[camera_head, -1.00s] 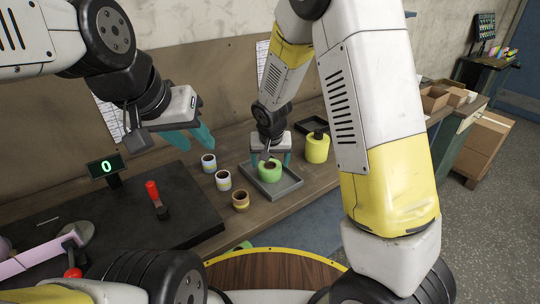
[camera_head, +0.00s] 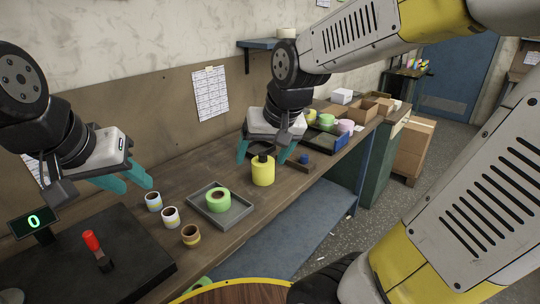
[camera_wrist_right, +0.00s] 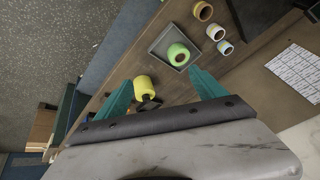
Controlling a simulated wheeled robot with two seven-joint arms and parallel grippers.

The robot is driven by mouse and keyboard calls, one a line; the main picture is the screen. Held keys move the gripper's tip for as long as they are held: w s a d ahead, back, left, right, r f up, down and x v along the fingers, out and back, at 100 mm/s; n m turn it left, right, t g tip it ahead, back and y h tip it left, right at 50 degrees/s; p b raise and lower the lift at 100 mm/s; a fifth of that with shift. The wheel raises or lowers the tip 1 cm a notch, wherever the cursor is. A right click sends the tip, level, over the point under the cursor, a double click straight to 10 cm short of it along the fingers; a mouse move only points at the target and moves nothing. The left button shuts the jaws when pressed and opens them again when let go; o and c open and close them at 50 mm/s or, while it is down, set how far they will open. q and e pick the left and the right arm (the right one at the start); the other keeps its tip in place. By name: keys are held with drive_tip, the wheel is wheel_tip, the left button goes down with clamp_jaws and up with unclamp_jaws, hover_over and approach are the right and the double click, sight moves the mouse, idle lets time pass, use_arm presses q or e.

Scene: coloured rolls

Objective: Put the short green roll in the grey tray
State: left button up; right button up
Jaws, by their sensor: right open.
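The short green roll (camera_head: 217,200) lies in the grey tray (camera_head: 240,215), its brown-lined hole facing up. In the right wrist view the green roll (camera_wrist_right: 178,54) also sits inside the tray (camera_wrist_right: 155,48). My right gripper (camera_head: 268,152) is open and empty, up and to the right of the tray, near a yellow roll (camera_head: 263,172). In the right wrist view its fingers (camera_wrist_right: 158,85) are spread, with nothing between them in contact. My left gripper (camera_head: 125,180) hangs empty to the left of the tray, its fingers apart.
Two white banded rolls (camera_head: 171,217) and a brown roll (camera_head: 190,235) stand left of the tray. Several rolls and boxes (camera_head: 370,108) crowd the far right. A green object (camera_head: 198,284) shows at the front edge.

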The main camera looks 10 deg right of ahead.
drive_tip(key=s+d+r+t, duration=0.1)
drive_tip(key=s+d+r, duration=0.1)
drive_tip(key=s, duration=0.7)
drive_tip(key=shift+d+r+n, duration=0.3)
drive_tip(key=shift+r, duration=0.4)
